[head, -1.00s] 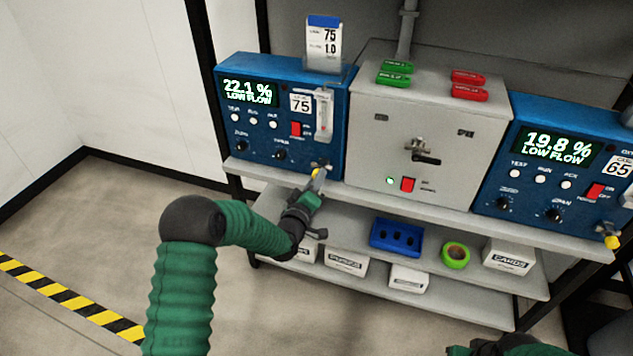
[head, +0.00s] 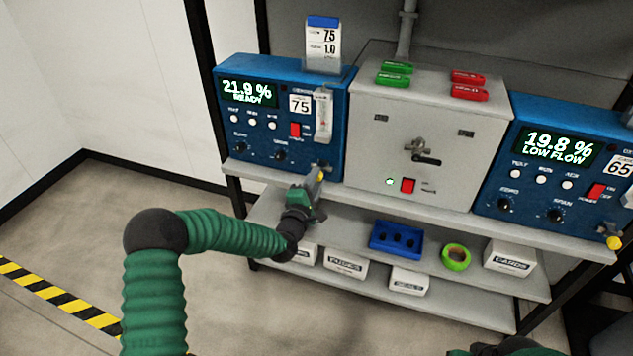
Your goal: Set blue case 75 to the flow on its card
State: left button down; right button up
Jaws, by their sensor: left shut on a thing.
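Blue case 75 (head: 258,168) stands at the left of the shelf. Its display (head: 249,93) reads 21.9 % and READY. Its card (head: 323,43) stands in a holder on top and reads 75 and 1.0. A clear flow tube (head: 323,116) is on the right of its front; its float is too small to read. My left gripper (head: 319,180) is shut on the yellow-tipped knob (head: 321,174) at the case's lower right; the fingers partly hide it. My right gripper (head: 490,348) shows only in part at the bottom edge.
A grey box (head: 376,155) with green and red tags on top stands in the middle. Blue case 65 (head: 520,192) at the right reads 19.8 % LOW FLOW.

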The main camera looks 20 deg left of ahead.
pick_arm(q)
jog(key=shift+s+a+f+n+b, duration=0.1)
jog(key=shift+f+n+b, duration=0.1)
jog(key=shift+n, duration=1)
jog(key=shift+w+d+f+n+b, duration=0.1)
jog(key=shift+n+b, duration=0.1)
jog(key=shift+n, duration=1)
jog(key=shift+s+a+f+n+b, duration=0.1)
jog(key=shift+n+b, duration=0.1)
jog(key=shift+n, duration=1)
jog(key=c, duration=1.4)
grip_release()
jog(key=shift+c, duration=0.2)
jog(key=o, duration=0.3)
jog(key=shift+r, duration=0.25)
jog(key=s, duration=0.5)
jog(key=s+p, duration=0.1)
jog(key=s, duration=0.5)
jog(key=s+p, duration=0.1)
jog(key=s, duration=0.4)
jog(key=shift+s+a, duration=0.35)
